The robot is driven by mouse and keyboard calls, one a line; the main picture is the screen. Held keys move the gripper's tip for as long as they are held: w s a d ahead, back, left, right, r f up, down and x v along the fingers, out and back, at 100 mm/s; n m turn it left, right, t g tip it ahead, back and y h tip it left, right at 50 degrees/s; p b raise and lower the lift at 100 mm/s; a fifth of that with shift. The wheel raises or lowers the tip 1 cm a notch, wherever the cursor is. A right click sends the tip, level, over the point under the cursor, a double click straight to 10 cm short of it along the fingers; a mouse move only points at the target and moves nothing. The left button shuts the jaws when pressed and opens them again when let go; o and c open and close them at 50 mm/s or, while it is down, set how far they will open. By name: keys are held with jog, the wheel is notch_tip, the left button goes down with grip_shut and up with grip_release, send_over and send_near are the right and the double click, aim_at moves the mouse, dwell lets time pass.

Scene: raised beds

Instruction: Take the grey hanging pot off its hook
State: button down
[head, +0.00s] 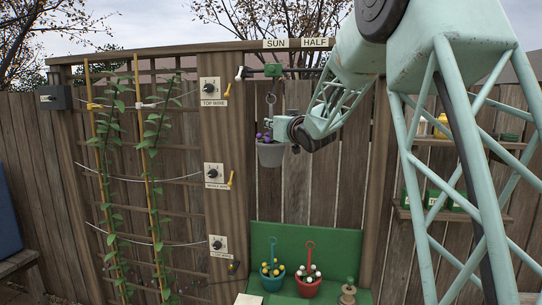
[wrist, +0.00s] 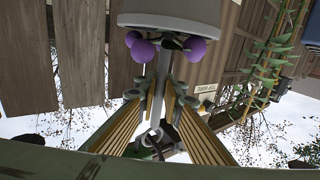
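The grey hanging pot (head: 271,154) with purple blooms hangs below a dark hook bracket (head: 272,71) on the wooden frame. Its thin hanger with a ring (head: 270,98) runs up toward the bracket. In the wrist view the pot (wrist: 172,12) is at the top, with purple balls beside its hanger. My gripper (head: 283,130) is at the pot's right, just above its rim. In the wrist view the yellow-sided fingers of my gripper (wrist: 161,92) close in on both sides of the hanger and look shut on it. The exact contact is partly hidden.
A green bench (head: 320,250) below holds a blue pot (head: 272,280) and a red pot (head: 308,287) with looped hangers. A trellis with climbing plants (head: 150,170) and labelled switches (head: 212,90) stands left.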

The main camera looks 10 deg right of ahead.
jog(key=shift+r, duration=0.2)
dwell(0.3)
jog(key=shift+r, duration=0.65)
jog(key=s+a+b, duration=0.1)
jog(key=s+a, duration=0.2)
jog(key=s, duration=0.5)
jog(key=s+a+b, duration=0.1)
jog(key=s+a, duration=0.2)
jog(key=s, duration=0.5)
jog(key=shift+s+a+b, duration=0.25)
jog(key=shift+a+b, duration=0.15)
